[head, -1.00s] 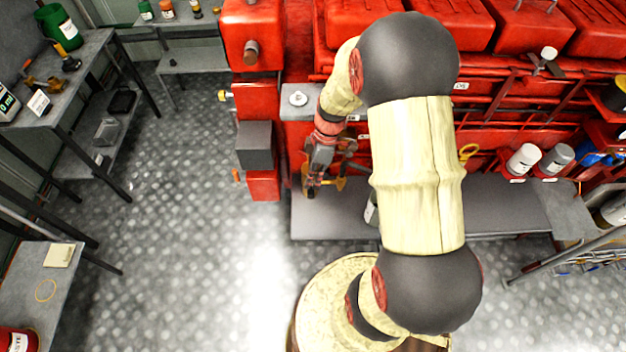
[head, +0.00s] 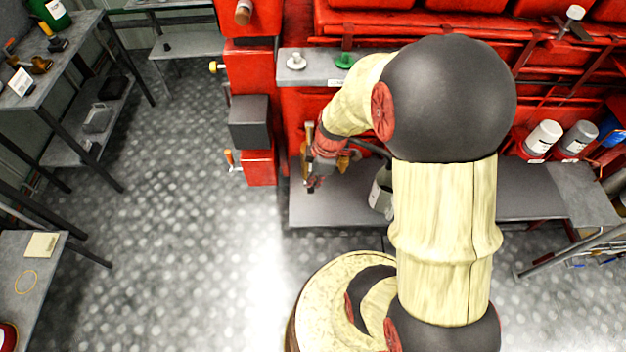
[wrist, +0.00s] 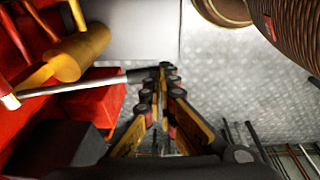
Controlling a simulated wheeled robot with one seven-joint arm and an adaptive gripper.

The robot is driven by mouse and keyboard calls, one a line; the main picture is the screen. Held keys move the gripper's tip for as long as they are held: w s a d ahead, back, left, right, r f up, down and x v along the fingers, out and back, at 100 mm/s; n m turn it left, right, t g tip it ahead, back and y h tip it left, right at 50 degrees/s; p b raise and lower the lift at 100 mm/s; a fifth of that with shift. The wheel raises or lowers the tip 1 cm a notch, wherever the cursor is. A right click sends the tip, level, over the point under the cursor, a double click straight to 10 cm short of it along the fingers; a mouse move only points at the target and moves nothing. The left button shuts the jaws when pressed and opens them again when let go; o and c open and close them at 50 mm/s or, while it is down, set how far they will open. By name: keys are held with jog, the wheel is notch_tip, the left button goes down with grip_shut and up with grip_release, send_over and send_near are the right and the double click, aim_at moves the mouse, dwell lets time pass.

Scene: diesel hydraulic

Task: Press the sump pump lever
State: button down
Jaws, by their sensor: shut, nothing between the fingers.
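In the wrist view a silver rod (wrist: 75,86) with a darker end runs past a brass cylinder (wrist: 82,55) on the left; I take this rod for the sump pump lever. My gripper (wrist: 166,70) is shut and empty, its fingertips at the rod's dark end. I cannot tell whether they touch it or only overlap it in the picture. In the head view my gripper (head: 311,184) points down beside the red engine, over the grey bench; brass parts (head: 345,160) show just right of it. The lever is not clear there.
A grey bench (head: 325,208) runs along the red engine (head: 256,100). A bottle (head: 382,190) stands right of my gripper, partly behind my arm. A grey box (head: 249,122) juts out on the left. The metal floor (head: 180,220) to the left is clear.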

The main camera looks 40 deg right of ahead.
jog(key=shift+d+b+x, duration=0.2)
jog(key=shift+b+x, duration=0.5)
jog(key=shift+x, duration=0.2)
jog(key=shift+d+b+x, duration=0.2)
jog(key=shift+b+x, duration=0.45)
jog(key=shift+x, duration=0.2)
jog(key=shift+s+f, duration=0.3)
jog(key=shift+f, duration=0.05)
jog(key=shift+a, duration=0.1)
